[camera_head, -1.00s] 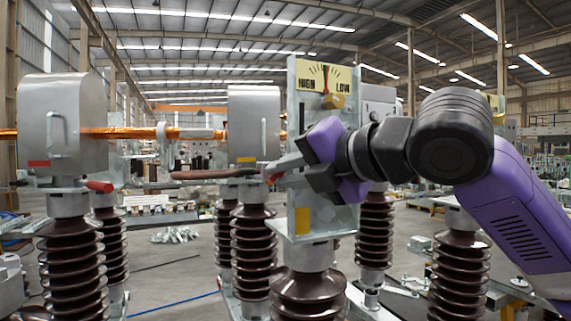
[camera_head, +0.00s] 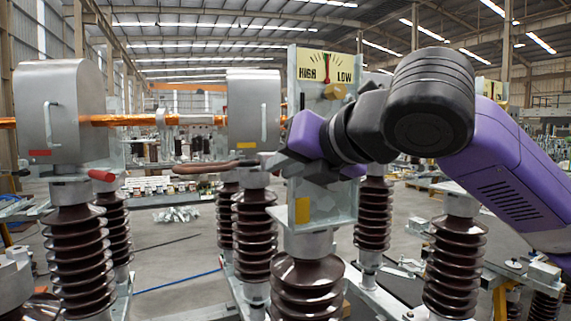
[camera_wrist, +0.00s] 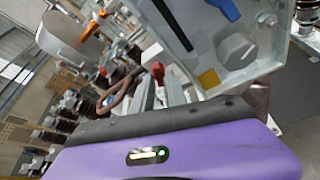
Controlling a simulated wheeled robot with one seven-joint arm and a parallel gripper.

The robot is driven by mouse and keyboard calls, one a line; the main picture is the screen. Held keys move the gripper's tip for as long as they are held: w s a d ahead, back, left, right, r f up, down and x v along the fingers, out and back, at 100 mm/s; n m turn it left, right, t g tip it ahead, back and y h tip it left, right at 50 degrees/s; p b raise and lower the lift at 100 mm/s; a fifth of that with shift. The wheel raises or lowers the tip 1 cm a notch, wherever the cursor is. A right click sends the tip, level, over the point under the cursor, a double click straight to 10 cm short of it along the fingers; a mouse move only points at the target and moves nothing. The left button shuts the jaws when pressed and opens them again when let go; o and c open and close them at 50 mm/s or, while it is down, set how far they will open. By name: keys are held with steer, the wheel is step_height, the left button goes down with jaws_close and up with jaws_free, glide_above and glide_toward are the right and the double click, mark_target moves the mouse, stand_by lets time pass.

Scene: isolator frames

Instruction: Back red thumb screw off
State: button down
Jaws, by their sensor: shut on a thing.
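The red thumb screw (camera_wrist: 157,71) shows in the wrist view at the tips of my gripper fingers. My gripper (camera_wrist: 158,88) is shut on it, though the exact contact is small and hard to make out. In the head view my gripper (camera_head: 268,162) reaches left across the front of the upright grey plate (camera_head: 346,211), and its dark body hides the screw. A second red screw-like handle (camera_head: 102,175) sticks out below the left grey housing, well apart from my gripper.
A HIGH/LOW dial (camera_head: 325,68) tops the plate, just above my wrist. A brown curved bar (camera_head: 207,168) runs left from my fingertips. Ribbed brown insulators (camera_head: 305,290) stand close below. In the wrist view a grey knob (camera_wrist: 237,48) and blue lever (camera_wrist: 224,9) are nearby.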

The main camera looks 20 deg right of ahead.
steer(key=shift+f, duration=0.1)
steer(key=c, duration=1.6)
jaws_free()
steer(key=b+v, duration=0.1)
steer(key=v, duration=0.6)
steer(key=shift+s+r+b, duration=0.2)
steer(key=shift+s+b, duration=0.15)
steer(key=shift+d, duration=0.1)
